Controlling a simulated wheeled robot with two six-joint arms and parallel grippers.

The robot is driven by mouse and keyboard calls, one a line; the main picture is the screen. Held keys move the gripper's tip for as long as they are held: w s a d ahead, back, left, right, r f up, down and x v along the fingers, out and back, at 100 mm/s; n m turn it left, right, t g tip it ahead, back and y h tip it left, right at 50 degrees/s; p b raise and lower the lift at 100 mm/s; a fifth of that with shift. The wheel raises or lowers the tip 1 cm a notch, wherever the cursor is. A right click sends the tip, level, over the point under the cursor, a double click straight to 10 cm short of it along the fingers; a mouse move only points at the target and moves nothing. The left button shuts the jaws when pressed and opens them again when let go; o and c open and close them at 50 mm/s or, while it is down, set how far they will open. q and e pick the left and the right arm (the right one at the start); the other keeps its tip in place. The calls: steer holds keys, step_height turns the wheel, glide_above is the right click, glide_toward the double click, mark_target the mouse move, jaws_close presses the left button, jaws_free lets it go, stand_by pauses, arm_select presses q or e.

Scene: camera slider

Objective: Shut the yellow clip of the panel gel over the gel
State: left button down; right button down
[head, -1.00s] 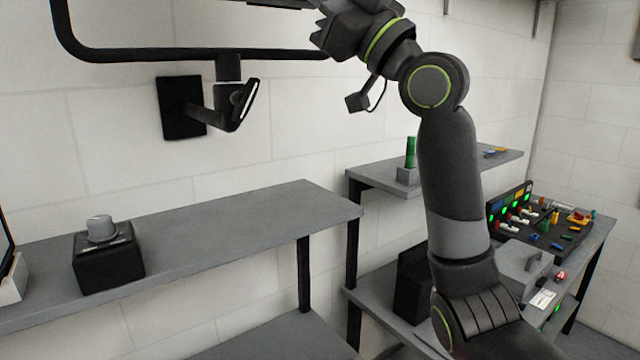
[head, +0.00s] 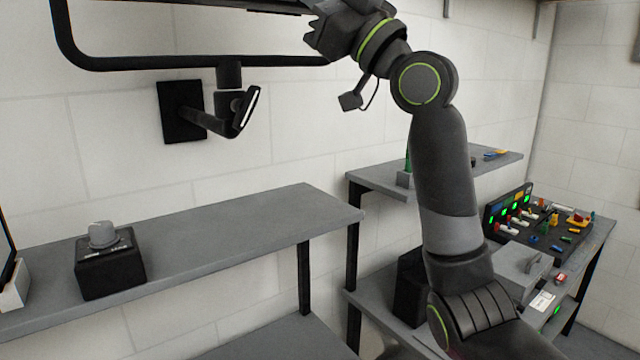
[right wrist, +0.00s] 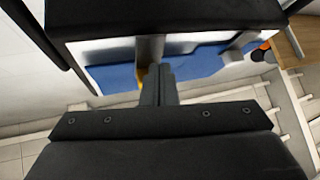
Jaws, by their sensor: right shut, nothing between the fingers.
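In the right wrist view, a blue gel sheet (right wrist: 196,62) lies across the pale opening of a dark panel (right wrist: 90,20). A small yellow piece, likely the clip (right wrist: 140,75), shows just left of my right gripper's fingers and is partly hidden by them. My right gripper (right wrist: 158,72) is shut and empty, its tips close to the gel and the yellow piece; I cannot tell whether they touch. In the head view my right arm reaches up to the top edge, and its fingertips are not clear there. My left gripper is not in view.
A black tube frame (head: 150,64) hangs near the wall on a wall bracket (head: 181,111). Below, a grey shelf (head: 230,235) carries a black knob box (head: 109,262). At right, a control board (head: 540,232) with coloured parts stands on another bench.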

steer(key=shift+w+a+r, duration=0.2)
steer(key=shift+f, duration=0.1)
steer(key=b+v, duration=0.4)
steer(key=v, duration=0.3)
stand_by(0.4)
steer(key=shift+w, duration=0.1)
